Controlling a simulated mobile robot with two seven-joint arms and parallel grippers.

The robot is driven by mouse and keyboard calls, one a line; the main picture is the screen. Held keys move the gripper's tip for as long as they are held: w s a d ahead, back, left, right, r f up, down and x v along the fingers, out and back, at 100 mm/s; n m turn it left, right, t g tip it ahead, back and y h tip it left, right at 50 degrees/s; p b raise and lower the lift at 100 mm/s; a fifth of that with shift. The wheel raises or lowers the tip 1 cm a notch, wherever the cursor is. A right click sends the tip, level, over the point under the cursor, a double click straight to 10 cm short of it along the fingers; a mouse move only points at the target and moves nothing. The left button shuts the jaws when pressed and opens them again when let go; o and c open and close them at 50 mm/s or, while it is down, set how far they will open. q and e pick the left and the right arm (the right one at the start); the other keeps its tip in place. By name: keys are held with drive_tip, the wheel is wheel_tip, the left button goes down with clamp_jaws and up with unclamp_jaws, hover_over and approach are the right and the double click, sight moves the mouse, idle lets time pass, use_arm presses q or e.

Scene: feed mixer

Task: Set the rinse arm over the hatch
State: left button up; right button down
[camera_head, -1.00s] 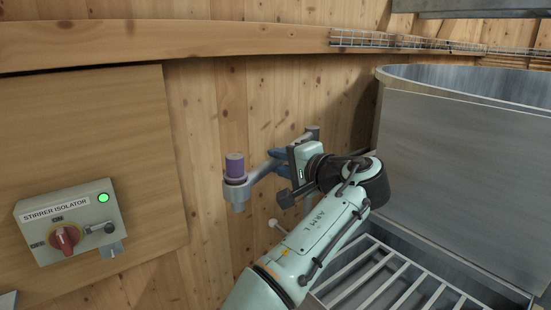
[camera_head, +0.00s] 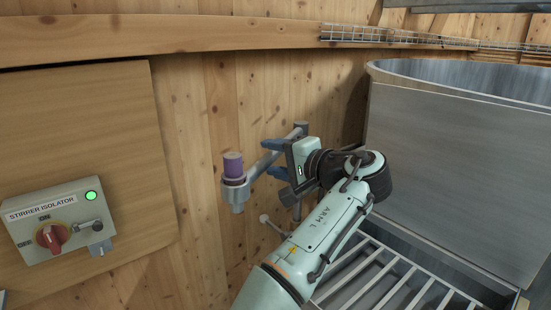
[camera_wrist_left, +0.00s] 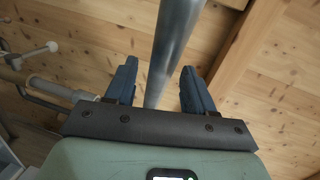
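The rinse arm (camera_head: 262,167) is a grey metal bar on the wooden wall. In the left wrist view the bar (camera_wrist_left: 173,50) passes between the two fingers (camera_wrist_left: 160,82), with a gap on each side. I cannot make out for certain which part is the hatch. My right gripper is not in view.
A large metal vessel (camera_head: 450,170) stands at the right, with a barred grating (camera_head: 385,285) below its front. A stirrer isolator box (camera_head: 60,222) with a red knob and a lit green lamp is on the wall panel at the left. A wooden beam (camera_head: 200,32) crosses above.

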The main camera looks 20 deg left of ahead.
use_arm(q)
drive_tip(key=v, duration=1.2)
drive_tip(key=shift+r, duration=0.1)
